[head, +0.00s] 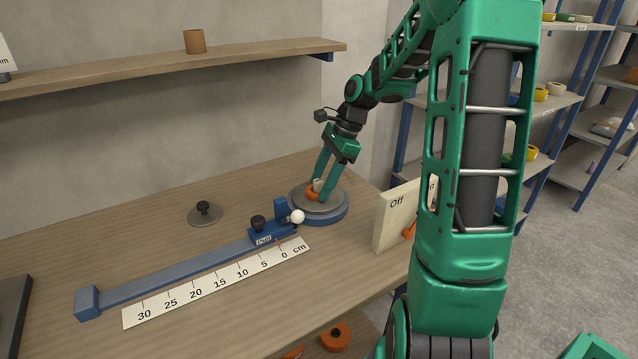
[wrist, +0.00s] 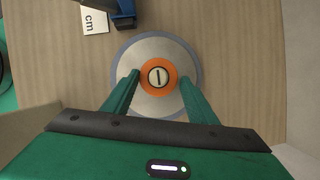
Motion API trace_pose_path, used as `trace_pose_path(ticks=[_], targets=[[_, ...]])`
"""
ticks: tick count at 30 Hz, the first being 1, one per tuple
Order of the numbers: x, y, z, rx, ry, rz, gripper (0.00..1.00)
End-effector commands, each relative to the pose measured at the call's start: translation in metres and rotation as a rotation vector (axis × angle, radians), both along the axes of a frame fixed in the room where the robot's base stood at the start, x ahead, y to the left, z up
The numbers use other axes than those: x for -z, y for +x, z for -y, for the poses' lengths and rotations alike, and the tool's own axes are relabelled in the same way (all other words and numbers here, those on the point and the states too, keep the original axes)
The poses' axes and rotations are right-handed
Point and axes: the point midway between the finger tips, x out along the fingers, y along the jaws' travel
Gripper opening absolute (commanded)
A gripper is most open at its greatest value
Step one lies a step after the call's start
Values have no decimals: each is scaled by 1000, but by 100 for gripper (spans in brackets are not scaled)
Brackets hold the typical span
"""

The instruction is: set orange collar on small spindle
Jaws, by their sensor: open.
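The orange collar (wrist: 158,90) is a ring around the cream, slotted top of the small spindle (wrist: 158,77) in the wrist view. The spindle stands at the middle of a grey round plate (wrist: 158,48) with a blue base. In the head view the collar (head: 312,194) sits low, close to the plate, and the spindle top (head: 318,185) shows above it. My gripper (wrist: 158,78) is open, with one green finger on each side of the collar. I cannot tell whether the fingertips touch it. In the head view the fingers partly hide the collar.
A blue slide on a rail (head: 180,274) and a cm scale (head: 215,283) lie left of the plate. A grey disc with a black knob (head: 204,214) lies behind them. An "Off" box (head: 390,222) stands close on the right. Table at the back left is clear.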

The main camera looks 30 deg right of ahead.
Motion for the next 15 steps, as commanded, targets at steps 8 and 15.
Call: trace_pose_path(ticks=[8,15], targets=[[-5,-7,2,3,6,-21,65],[-50,-9,20,3,2,-12,65]])
